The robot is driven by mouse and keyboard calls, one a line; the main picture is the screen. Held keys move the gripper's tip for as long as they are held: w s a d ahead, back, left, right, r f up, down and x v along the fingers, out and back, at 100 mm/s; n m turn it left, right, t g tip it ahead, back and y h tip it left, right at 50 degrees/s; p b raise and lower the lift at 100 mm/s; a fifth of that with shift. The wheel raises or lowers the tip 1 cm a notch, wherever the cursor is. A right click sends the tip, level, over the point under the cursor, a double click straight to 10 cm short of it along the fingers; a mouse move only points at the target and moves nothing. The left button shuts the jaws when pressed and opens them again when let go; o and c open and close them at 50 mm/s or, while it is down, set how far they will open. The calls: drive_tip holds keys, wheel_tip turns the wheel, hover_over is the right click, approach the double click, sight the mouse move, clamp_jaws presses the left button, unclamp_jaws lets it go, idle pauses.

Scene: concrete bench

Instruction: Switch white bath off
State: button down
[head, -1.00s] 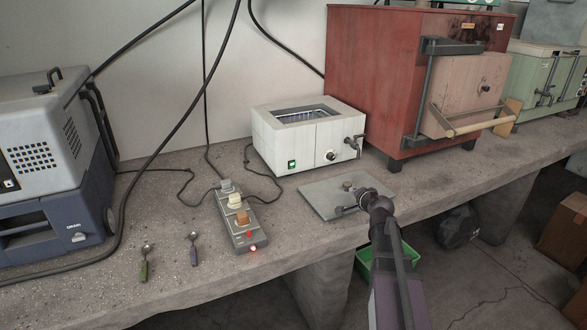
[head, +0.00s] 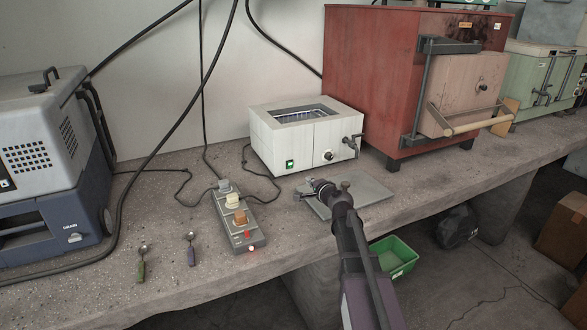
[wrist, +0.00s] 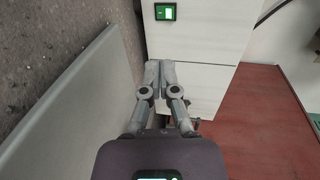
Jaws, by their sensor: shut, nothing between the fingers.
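The white bath (head: 290,140) stands on the bench in the middle of the head view, with an open basin on top. A green rocker switch (head: 290,164) is low on its front left, with a black knob to its right. In the wrist view the bath's white front (wrist: 200,55) is ahead, with the green switch (wrist: 165,12) at the top edge. My gripper (head: 300,193) is in front of the bath, over the grey plate. In the wrist view my gripper (wrist: 158,66) has its fingertips together with nothing between them, below the switch in the picture and apart from it.
The grey plate (head: 373,190) lies before the bath. A power strip (head: 237,222) with plugs and a red light is to the left, with cables behind. A red furnace (head: 365,75) stands right of the bath. Two spoons (head: 190,250) lie at the left front.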

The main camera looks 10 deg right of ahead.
sight(290, 164)
drive_tip(key=shift+w, duration=0.15)
drive_tip(key=x, duration=0.4)
drive_tip(key=b+x, duration=0.1)
drive_tip(key=x, duration=0.6)
drive_tip(key=shift+w+a+r+b, duration=0.1)
drive_tip(key=shift+w+r+b, duration=0.2)
drive_tip(key=shift+w, duration=0.1)
drive_tip(key=shift+w+a+r, duration=0.1)
drive_tip(key=shift+w+a, duration=0.05)
drive_tip(key=shift+w, duration=0.3)
drive_tip(key=shift+w+a, duration=0.15)
drive_tip(key=shift+w, duration=0.3)
drive_tip(key=shift+w, duration=0.1)
drive_tip(key=shift+w+a+r, duration=0.1)
drive_tip(key=shift+w+r, duration=0.1)
drive_tip(key=shift+w, duration=0.1)
drive_tip(key=shift+s, duration=0.15)
